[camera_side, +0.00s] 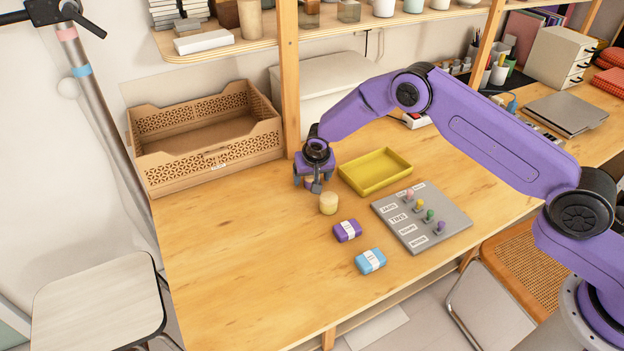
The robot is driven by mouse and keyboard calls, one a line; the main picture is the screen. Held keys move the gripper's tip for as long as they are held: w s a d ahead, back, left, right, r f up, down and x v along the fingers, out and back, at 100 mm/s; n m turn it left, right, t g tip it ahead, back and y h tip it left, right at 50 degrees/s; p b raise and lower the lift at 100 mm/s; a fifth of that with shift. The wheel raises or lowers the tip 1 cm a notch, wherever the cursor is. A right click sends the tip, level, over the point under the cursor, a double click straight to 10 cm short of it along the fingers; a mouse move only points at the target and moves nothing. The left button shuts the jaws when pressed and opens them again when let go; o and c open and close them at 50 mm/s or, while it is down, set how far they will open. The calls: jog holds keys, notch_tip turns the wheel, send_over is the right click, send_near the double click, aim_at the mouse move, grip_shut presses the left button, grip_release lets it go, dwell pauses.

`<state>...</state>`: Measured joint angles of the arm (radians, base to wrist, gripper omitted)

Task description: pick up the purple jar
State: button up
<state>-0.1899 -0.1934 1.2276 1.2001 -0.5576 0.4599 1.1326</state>
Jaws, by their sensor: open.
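My gripper (314,186) points down over the table, at the near left corner of the yellow tray. Its jaws are open, with small dark fingers. A small cream-coloured jar (328,204) stands upright on the table just in front of the gripper and slightly right. A purple block-shaped packet with a white label band (347,230) lies nearer the camera, right of the cream jar. I see no jar that is clearly purple. A similar light blue packet (370,261) lies nearer still. Whether anything is between the fingers is too small to tell.
A shallow yellow tray (347,178) lies right of the gripper. A grey labelled board with coloured pegs (447,227) lies right of the packets. A brown crate (165,171) stands back left, beside a wooden shelf post (288,80). The table's left front is clear.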

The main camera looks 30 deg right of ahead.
jog(key=c, duration=1.1)
jog(key=shift+c, duration=0.2)
jog(key=shift+r, duration=0.15)
